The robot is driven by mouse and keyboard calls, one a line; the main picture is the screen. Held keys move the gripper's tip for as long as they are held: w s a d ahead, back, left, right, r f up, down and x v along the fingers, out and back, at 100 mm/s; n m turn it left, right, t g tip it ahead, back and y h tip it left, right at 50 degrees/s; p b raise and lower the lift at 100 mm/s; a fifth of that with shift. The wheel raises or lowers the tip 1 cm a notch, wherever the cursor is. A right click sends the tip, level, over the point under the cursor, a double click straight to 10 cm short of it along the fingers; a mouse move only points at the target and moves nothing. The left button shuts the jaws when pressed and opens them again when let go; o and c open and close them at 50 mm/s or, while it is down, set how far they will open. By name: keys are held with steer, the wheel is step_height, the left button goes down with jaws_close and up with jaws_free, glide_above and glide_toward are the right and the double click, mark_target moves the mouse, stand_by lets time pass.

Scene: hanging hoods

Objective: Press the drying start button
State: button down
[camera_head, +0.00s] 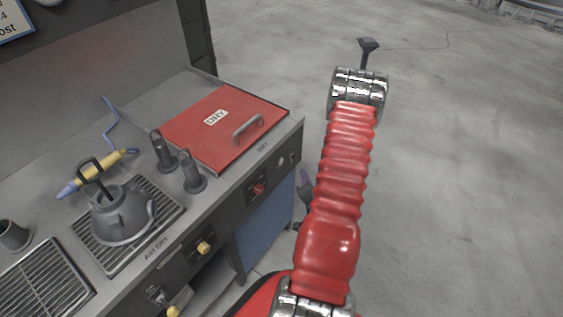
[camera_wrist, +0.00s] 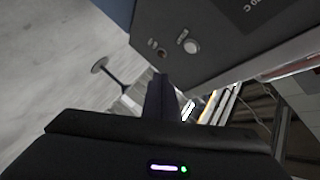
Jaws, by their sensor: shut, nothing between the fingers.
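In the wrist view a dark panel carries a pale round control (camera_wrist: 190,46) and a smaller brownish round one (camera_wrist: 162,53); I cannot tell which is the drying start button. In the head view two small round controls (camera_head: 282,161) sit on the bench front below the "DRY" lid (camera_head: 225,125). My gripper (camera_head: 304,178) is mostly hidden behind my red arm, beside the right end of the bench front. In the wrist view my gripper (camera_wrist: 163,80) is shut and empty, its tips just below the two controls in the picture. I cannot tell whether they touch the panel.
A red knob (camera_head: 259,188) and a yellow knob (camera_head: 204,247) are farther left along the bench front. The lid has a metal handle (camera_head: 248,129). A grey pot (camera_head: 122,213) and two dark upright posts (camera_head: 192,170) stand on the bench. Open floor (camera_head: 470,170) lies to the right.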

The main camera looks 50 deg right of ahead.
steer(key=w, duration=0.6)
steer(key=shift+w+a, duration=0.2)
steer(key=shift+a, duration=0.1)
steer(key=shift+w, duration=0.75)
stand_by(2.7)
stand_by(0.3)
steer(key=shift+s, duration=0.8)
steer(key=shift+s+d, duration=0.2)
steer(key=shift+s, duration=2.3)
